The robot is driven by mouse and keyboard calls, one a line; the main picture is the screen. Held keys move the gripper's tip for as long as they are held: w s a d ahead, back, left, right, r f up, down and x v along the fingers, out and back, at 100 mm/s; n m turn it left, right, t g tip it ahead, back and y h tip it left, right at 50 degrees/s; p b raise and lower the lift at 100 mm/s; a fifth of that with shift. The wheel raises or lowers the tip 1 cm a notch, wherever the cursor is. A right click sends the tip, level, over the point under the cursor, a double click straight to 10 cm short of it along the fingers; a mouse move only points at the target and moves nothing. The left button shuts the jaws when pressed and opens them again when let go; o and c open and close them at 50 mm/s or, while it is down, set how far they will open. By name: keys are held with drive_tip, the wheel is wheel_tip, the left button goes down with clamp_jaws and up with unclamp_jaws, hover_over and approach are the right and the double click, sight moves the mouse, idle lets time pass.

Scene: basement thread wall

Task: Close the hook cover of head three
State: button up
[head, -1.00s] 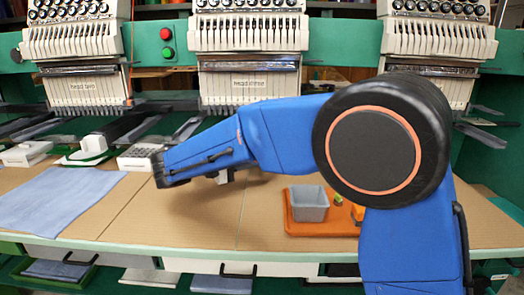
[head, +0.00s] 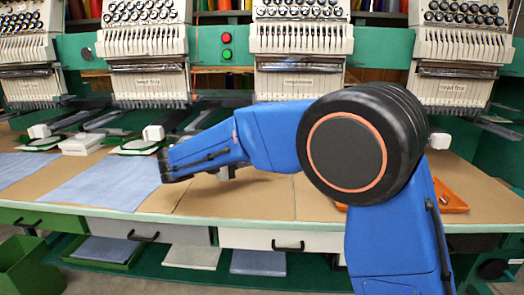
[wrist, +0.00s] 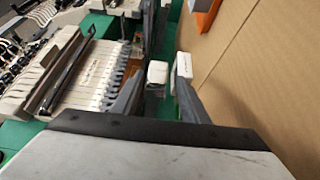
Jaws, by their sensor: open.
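Head three (head: 298,82) is the white embroidery head right of the red and green buttons in the head view. My blue arm crosses below it and hides its lower arm and hook cover there. My gripper (head: 225,174) is left of head three, low over the bare tabletop, and holds nothing that I can see. In the wrist view my gripper (wrist: 165,85) is open, with two grey fingers. A needle head (wrist: 105,72) is at the left there. A small white block (wrist: 157,72) shows between the fingers; whether it is part of the hook cover I cannot tell.
Head two (head: 150,85) stands left and head four (head: 450,90) right. White blocks end the lower arms, one left of my gripper (head: 153,133). Blue cloth (head: 105,180) lies on the table's left. An orange tray (head: 447,198) is partly behind my arm. Bare tabletop (head: 265,198) lies between.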

drive_tip(key=shift+s+a, duration=0.1)
drive_tip(key=shift+a, duration=0.1)
drive_tip(key=shift+d, duration=0.15)
drive_tip(key=c, duration=0.7)
drive_tip(key=d+m+y, duration=0.1)
drive_tip(key=d, duration=0.1)
drive_tip(key=d+r+m+g+y, duration=0.1)
drive_tip(key=d+m, duration=0.1)
drive_tip(key=d, duration=0.1)
drive_tip(key=shift+s+r+y, duration=0.15)
drive_tip(key=shift+r+y, duration=0.05)
drive_tip(key=shift+y, duration=0.1)
clamp_jaws()
drive_tip(key=s+d+r+m+y, duration=0.7)
drive_tip(key=r+m+y, duration=0.2)
drive_tip(key=m+y, duration=0.4)
drive_tip(key=w+f+m+h, duration=0.1)
drive_tip(key=w+f, duration=0.7)
drive_tip(key=w, duration=0.2)
drive_tip(key=shift+m+h, duration=0.3)
